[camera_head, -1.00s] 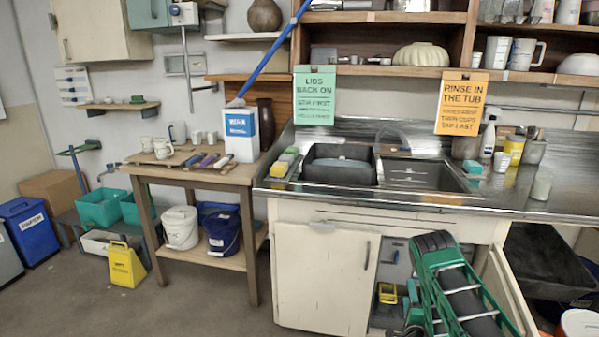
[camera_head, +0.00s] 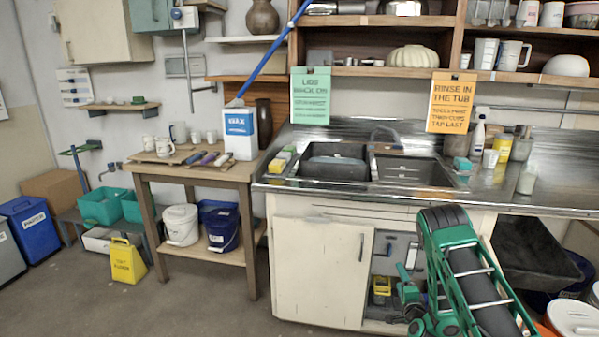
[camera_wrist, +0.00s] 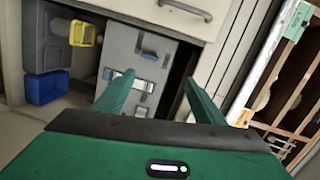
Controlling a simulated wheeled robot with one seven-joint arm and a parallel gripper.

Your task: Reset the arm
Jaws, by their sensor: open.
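My gripper (camera_wrist: 158,98) is open, with its two green fingers apart and nothing between them. In the wrist view it points toward an open cabinet space below a pale drawer front. In the head view my green and grey arm stands in front of the cabinet under the sink, at the lower right. The gripper is low there and partly hidden by the arm, beside the open cabinet space.
The sink counter (camera_head: 535,195) is above, with a pale cabinet door (camera_head: 318,268) below it. A yellow item (camera_wrist: 85,33) and a blue bin (camera_wrist: 46,87) are in the wrist view. A black tub (camera_head: 535,250) is right of my arm. Floor at front left is clear.

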